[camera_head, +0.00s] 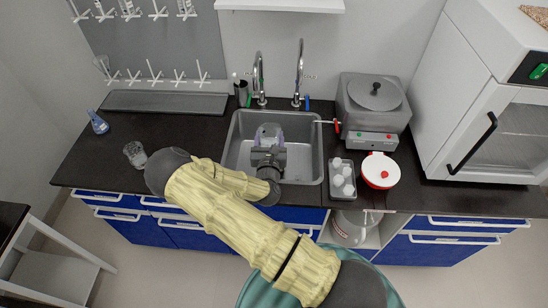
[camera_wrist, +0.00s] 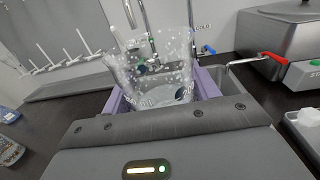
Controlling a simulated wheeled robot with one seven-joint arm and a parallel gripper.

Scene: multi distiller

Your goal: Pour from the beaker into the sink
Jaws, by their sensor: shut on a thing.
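A clear glass beaker (camera_head: 268,131) is held over the sink (camera_head: 304,168) in the head view. My gripper (camera_head: 268,150) is shut on it. In the wrist view the beaker (camera_wrist: 152,68) stands between the purple finger pads of my gripper (camera_wrist: 160,92), with its wide rim up and white markings on its wall. It looks roughly upright or slightly tilted. I cannot tell how much liquid is in it. My arm covers the front left edge of the sink.
Two taps (camera_head: 259,76) stand behind the sink. A grey water bath (camera_head: 373,103) with a red-handled valve is to the right, near a tray of white items (camera_head: 341,180) and a red-and-white round device (camera_head: 380,170). Another glass (camera_head: 135,154) and a blue flask (camera_head: 98,123) stand left.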

